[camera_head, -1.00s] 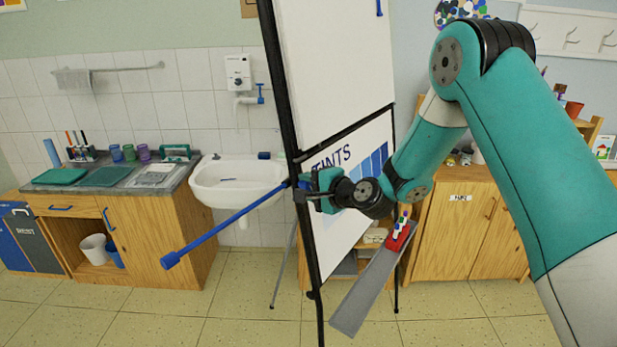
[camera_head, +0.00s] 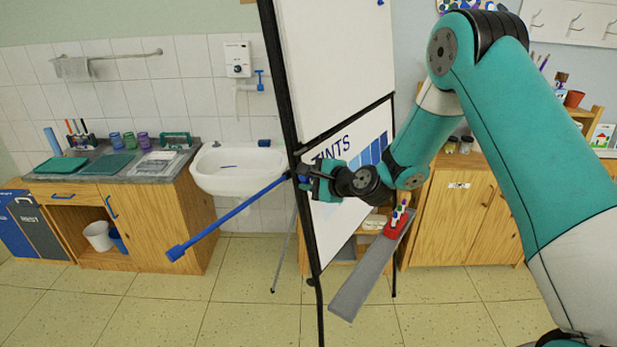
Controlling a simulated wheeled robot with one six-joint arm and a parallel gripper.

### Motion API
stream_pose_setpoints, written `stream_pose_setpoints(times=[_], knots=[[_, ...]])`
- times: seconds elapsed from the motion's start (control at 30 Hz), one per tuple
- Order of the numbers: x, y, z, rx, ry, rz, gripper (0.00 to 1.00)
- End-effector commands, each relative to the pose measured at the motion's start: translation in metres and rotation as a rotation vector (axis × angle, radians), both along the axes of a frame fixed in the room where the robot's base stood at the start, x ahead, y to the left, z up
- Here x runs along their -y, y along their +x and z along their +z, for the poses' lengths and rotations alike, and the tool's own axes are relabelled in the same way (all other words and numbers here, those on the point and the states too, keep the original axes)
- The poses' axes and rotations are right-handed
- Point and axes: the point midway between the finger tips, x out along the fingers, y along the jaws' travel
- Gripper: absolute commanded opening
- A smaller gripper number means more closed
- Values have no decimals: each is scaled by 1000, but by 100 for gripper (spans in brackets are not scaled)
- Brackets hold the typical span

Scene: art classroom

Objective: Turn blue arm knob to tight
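The blue arm (camera_head: 228,217) is a long rod. It slopes down and left from the dark left post of the easel (camera_head: 290,110) to a thick blue end cap (camera_head: 176,253). My gripper (camera_head: 305,175) is at the joint where the blue arm meets the post, reaching in from the right. Its dark fingers are at the joint, and its wrist is rolled. The knob is not clearly visible; my gripper covers that spot. The fingers are too small and dark to tell whether they are closed on it.
The easel's board carries a "TINTS" poster (camera_head: 352,150). Below it, a grey tray (camera_head: 362,280) with a red holder (camera_head: 397,223) juts forward. A sink (camera_head: 240,170) and a wooden counter (camera_head: 150,215) stand behind at left, cabinets (camera_head: 465,215) at right. The floor in front is open.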

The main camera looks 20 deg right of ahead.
Motion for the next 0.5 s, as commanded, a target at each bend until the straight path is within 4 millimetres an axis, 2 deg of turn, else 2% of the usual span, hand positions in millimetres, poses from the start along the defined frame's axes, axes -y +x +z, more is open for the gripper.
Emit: stream_pose_setpoints(times=[0.13, 0.17, 0.23, 0.27, 0.5], knots=[[1, 1, 1, 3, 0, -3, 12], [1, 1, 1, 3, 0, -3, 42], [1, 1, 1, 3, 0, -2, 59], [1, 1, 1, 3, 0, -2, 61], [0, 0, 0, 1, -1, 0, 61]])
